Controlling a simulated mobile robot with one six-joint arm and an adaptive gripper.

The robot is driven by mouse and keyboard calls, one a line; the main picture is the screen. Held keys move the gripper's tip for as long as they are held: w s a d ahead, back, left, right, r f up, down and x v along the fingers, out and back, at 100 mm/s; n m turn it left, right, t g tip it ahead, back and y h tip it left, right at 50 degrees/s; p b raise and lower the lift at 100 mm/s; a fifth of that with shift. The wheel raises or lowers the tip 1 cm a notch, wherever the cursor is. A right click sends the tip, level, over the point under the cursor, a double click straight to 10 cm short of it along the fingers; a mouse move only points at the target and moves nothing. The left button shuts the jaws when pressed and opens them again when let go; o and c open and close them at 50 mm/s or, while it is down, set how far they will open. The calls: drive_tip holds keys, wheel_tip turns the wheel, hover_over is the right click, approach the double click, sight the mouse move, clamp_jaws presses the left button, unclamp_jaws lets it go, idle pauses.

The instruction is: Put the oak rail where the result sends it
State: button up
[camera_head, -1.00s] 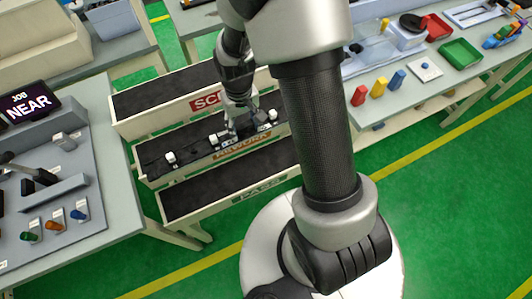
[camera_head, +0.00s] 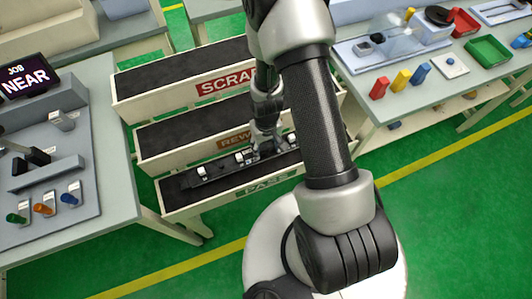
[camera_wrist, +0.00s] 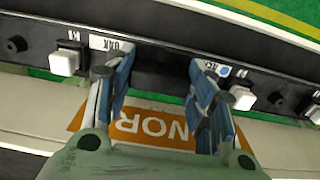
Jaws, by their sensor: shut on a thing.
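The oak rail is a long black bar (camera_head: 222,174) with white clips on it. In the head view it lies along the front bin, marked PASS (camera_head: 262,189). In the wrist view the rail (camera_wrist: 160,65) runs across the picture with an OAK label by the left finger. My gripper (camera_wrist: 162,82) is shut on the rail near its middle, one finger at each side of the hold. The gripper also shows from above in the head view (camera_head: 264,146). I cannot tell whether the rail touches the bin floor.
The REWORK bin (camera_head: 160,142) and the SCRAP bin (camera_head: 140,85) stand behind the PASS bin. The left bench (camera_head: 110,150) holds a fixture and coloured handles. The right bench (camera_head: 400,110) holds coloured blocks and trays. Green floor is open at the front.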

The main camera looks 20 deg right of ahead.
sight(266, 153)
wheel_tip(266, 153, down, 4)
drive_tip(key=shift+f+b, duration=0.25)
drive_tip(key=shift+b, duration=0.4)
drive_tip(key=shift+r, duration=0.1)
drive_tip(key=o, duration=0.8)
drive_tip(key=shift+f, duration=0.2)
drive_tip(key=o, duration=0.5)
